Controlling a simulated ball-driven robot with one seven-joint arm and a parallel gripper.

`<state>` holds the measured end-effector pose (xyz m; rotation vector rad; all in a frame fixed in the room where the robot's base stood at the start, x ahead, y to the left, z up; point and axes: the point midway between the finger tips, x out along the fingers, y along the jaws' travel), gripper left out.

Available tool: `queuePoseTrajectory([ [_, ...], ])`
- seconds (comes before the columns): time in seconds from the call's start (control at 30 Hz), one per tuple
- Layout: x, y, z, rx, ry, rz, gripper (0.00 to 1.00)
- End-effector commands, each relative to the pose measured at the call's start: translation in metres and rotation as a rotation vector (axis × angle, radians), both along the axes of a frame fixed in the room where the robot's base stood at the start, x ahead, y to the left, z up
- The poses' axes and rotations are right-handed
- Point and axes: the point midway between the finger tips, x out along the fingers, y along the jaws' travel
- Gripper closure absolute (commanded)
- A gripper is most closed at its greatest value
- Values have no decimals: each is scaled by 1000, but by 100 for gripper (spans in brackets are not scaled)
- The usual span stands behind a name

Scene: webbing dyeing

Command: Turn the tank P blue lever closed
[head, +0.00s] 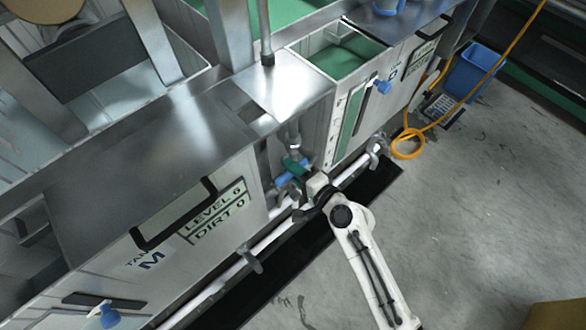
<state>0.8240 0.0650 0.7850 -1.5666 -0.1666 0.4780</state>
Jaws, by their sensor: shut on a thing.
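My gripper (303,198) is at the pipework low in the gap between two steel tanks, with my white arm reaching in from the lower right. A blue lever (283,180) shows right beside the fingertips, and the gripper is shut on it. The fingers and hand hide part of the lever, so its exact angle is hard to tell. A green valve part (295,164) sits just above it on the vertical pipe. No label P is readable; the left tank (229,224) is marked M.
A white pipe (352,172) with grey brackets runs along the tanks above a dark floor trench (385,186). An orange hose (408,153) and blue bin (472,70) stand right. Grey floor is open.

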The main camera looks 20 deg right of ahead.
Motion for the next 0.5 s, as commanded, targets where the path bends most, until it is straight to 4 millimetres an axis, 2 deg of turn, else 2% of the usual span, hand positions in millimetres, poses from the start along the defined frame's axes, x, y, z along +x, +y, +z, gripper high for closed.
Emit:
queuePoseTrajectory([
  [0.07, 0, -1, 1, 4, 0, -4, 100],
  [0.1, 0, -1, 1, 4, 0, -4, 71],
  [0.2, 0, -1, 1, 3, -1, -4, 62],
  [0.3, 0, -1, 1, 2, -1, -2, 54],
  [0.5, 0, -1, 1, 1, -1, -1, 54],
])
